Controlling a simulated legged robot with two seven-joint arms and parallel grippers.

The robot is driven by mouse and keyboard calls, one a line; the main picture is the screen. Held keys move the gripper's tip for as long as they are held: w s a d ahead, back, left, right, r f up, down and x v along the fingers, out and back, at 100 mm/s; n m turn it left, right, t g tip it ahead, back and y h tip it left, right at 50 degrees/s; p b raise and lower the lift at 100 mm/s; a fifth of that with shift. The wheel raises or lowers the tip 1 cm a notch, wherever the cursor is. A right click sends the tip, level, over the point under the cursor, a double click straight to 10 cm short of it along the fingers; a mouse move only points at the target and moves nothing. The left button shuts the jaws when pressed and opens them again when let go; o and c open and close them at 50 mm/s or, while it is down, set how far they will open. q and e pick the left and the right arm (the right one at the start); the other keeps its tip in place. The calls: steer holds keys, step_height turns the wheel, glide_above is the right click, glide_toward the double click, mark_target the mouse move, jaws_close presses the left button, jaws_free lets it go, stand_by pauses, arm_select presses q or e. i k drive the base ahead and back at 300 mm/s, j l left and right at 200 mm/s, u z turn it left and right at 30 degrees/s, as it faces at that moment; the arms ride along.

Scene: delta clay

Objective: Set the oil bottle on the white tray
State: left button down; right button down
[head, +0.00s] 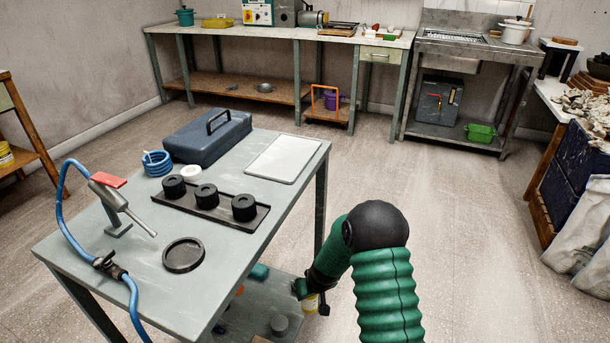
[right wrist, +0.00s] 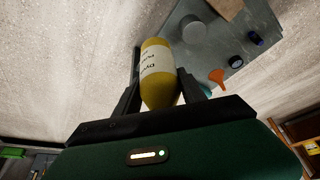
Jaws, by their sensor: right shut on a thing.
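The oil bottle (right wrist: 158,82) is yellow with a white lettered label and sits between the two dark fingers of my right gripper (right wrist: 160,66), which is shut on it. In the head view a small yellow part of the bottle (head: 310,303) shows at the end of my green right arm, low beside the table's right side, near the lower shelf. The white tray (head: 284,158) is a flat, pale rectangle, lying empty on the back right of the grey table top. My left gripper is not in view.
The grey table (head: 135,212) also carries a blue case (head: 207,138), a black rack (head: 210,206) with black round pieces, a round black dish (head: 184,255) and a blue hose (head: 130,290). Its lower shelf (right wrist: 205,55) holds small items.

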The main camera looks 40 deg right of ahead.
mark_target(292, 147)
steer(key=l+u, duration=0.15)
steer(key=l, duration=0.35)
steer(key=k+l+u, duration=0.1)
steer(key=l, duration=0.4)
steer(key=k+l+u, duration=0.15)
steer(key=l, duration=0.3)
steer(key=l+u, duration=0.1)
steer(key=l, duration=0.4)
steer(key=k+l+u, duration=0.15)
steer(key=l, duration=0.3)
steer(key=k, duration=0.05)
